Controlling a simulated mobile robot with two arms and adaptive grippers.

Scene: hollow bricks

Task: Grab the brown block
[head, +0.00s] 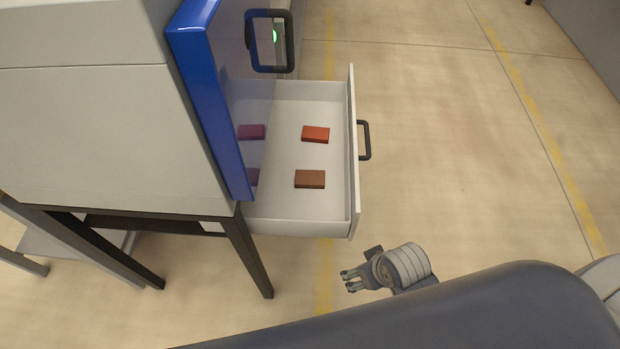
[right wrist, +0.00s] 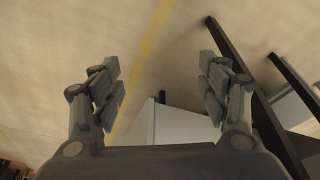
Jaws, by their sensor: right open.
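A brown block (head: 310,179) lies flat in the open white drawer (head: 283,211), near its front side in the head view. A brighter orange-red block (head: 316,134) lies behind it in the same drawer. My right gripper (head: 346,281) is outside the drawer, below its near right corner in the head view, and touches nothing. In the right wrist view its two fingers stand wide apart (right wrist: 162,92) with nothing between them. The blocks do not show in the right wrist view. My left gripper is not in view.
A blue-edged transparent door (head: 208,95) with a dark handle (head: 270,70) stands left of the drawer; reddish blocks show in its surface, perhaps reflections. The drawer has a dark handle (head: 365,140). The cabinet (head: 90,120) stands on dark legs (head: 247,255). The floor at right is clear.

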